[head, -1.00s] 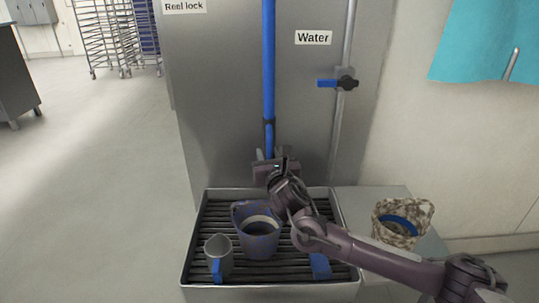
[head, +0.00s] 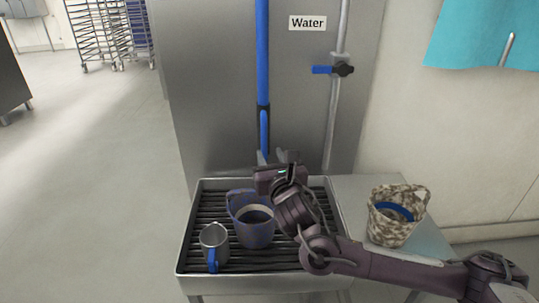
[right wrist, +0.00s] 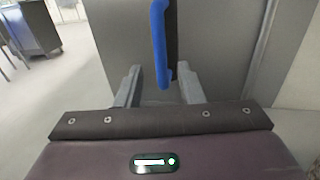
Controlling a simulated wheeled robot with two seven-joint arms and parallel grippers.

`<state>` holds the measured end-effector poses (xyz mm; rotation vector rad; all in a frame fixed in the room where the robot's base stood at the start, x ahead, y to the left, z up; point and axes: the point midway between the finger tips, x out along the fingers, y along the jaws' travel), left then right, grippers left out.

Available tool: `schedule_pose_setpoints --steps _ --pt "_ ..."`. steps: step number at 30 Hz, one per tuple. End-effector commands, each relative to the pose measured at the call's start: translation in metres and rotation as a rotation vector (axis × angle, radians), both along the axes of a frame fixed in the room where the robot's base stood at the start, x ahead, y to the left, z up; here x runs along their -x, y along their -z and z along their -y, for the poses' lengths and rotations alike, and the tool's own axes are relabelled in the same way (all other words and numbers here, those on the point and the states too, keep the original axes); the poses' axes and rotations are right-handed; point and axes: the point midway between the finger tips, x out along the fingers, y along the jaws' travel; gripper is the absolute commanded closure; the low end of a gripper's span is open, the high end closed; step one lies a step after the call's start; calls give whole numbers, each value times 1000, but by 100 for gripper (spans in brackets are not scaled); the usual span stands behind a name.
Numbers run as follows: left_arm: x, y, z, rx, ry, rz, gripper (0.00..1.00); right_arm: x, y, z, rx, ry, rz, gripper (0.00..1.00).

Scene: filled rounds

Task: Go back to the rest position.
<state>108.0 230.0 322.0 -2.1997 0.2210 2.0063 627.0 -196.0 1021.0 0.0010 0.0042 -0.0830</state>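My right gripper (head: 279,158) is in front of the grey metal panel, above the back edge of the slatted tray. In the right wrist view its two fingers (right wrist: 160,88) are apart, with nothing held between them. The lower end of a blue hose or wand (right wrist: 162,45) shows beyond and between the fingers, with gaps on both sides. In the head view this blue hose (head: 263,60) hangs upright just left of the gripper. My left gripper is not in view.
The tray (head: 184,250) holds a blue-grey bucket (head: 256,234) and a metal mug with a blue handle (head: 214,243). A mottled bucket (head: 385,228) stands on the side surface (head: 350,190). A blue-handled valve (head: 342,69) is on the panel pipe.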

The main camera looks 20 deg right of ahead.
Motion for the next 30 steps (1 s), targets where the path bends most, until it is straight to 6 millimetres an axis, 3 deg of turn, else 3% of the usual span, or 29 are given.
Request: schedule_pose_setpoints --steps 9,14,18,22,26,30 --pt "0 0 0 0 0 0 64 0 0 -1 -5 -1 -2 66" --pt "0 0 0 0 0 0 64 11 22 -18 -186 -15 -73 66" --pt "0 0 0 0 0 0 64 42 64 -49 -603 10 -233 66" --pt "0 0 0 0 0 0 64 81 100 -68 -1056 137 -390 66" --pt "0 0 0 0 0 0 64 122 131 -73 -1475 362 -502 66" --pt "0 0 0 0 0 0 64 170 160 -63 -1865 698 -536 66"
